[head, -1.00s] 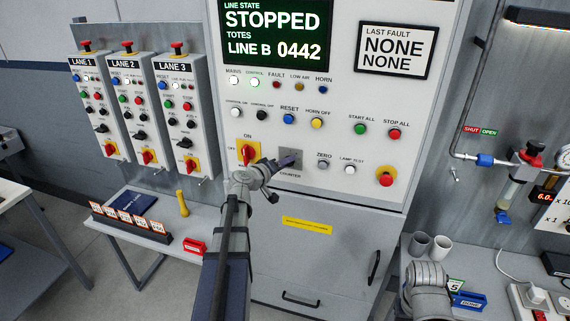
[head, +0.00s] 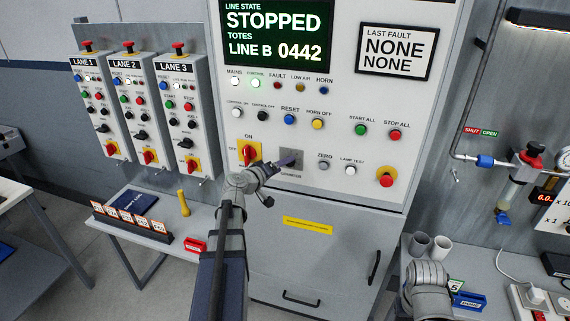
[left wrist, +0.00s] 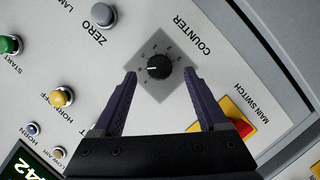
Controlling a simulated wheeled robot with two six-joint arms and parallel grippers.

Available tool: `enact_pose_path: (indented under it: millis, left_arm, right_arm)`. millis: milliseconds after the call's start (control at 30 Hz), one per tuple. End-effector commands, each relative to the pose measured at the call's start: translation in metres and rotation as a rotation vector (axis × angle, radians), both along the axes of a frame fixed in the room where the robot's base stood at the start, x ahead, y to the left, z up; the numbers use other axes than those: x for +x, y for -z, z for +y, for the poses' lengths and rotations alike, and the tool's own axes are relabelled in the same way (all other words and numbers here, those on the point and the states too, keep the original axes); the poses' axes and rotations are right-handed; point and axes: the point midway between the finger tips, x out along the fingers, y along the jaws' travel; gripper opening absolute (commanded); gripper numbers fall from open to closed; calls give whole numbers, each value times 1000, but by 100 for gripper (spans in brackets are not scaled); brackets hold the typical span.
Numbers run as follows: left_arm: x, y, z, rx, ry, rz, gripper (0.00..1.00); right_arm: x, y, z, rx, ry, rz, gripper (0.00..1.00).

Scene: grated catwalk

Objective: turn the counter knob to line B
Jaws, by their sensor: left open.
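The counter knob (left wrist: 158,67) is a small black round knob with a white pointer line. It sits on a grey square plate (left wrist: 170,95) with several marks around it, labelled COUNTER. In the left wrist view the open jaws of my left gripper (left wrist: 160,74) lie on either side of the knob, with clear gaps. In the head view my left gripper (head: 282,164) reaches the plate (head: 291,154) and hides the knob. The display (head: 275,35) reads STOPPED, TOTES, LINE B 0442. My right gripper is not visible; only part of that arm shows at lower right.
The red-and-yellow main switch (head: 249,152) is just left of the gripper. The ZERO button (head: 323,165) and lamp test button (head: 350,170) are to its right.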

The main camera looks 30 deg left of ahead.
Motion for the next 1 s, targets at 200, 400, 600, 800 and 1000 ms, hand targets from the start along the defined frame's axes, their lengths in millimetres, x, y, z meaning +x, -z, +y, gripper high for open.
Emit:
enact_pose_path:
  millis: [200, 400, 600, 800, 1000]
  left_arm:
    - [-39, -11, 1, 0, -1, 1, 76]
    - [-51, -13, 3, 0, 1, 1, 76]
    - [-50, -13, 3, 1, 1, 1, 76]
    - [-50, -13, 3, 1, 1, 1, 76]
    - [-44, -4, -26, 18, 67, 40, 76]
  right_arm:
    - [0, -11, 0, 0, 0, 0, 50]
    - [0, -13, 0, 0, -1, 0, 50]
    - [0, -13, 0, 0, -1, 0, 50]
    - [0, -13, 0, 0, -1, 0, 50]
    - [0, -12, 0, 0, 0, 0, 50]
